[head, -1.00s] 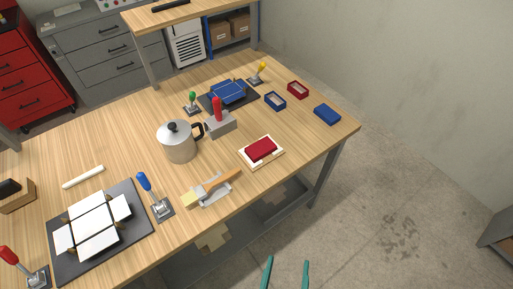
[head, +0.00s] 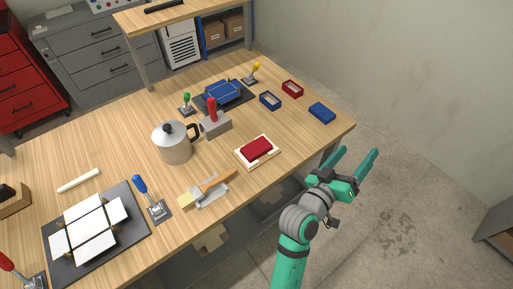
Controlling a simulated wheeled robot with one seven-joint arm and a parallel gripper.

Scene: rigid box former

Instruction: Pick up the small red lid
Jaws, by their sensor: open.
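The small red lid (head: 257,147) lies on a cream-white tray (head: 243,156) near the table's right front edge. My gripper (head: 358,154) is open and empty. In the picture it is to the right of the lid, past the table's edge and over the floor, apart from the lid. Its two teal fingers point away from my body.
A small open red box (head: 292,89), an open blue box (head: 270,101) and a blue lid (head: 322,112) are farther back.

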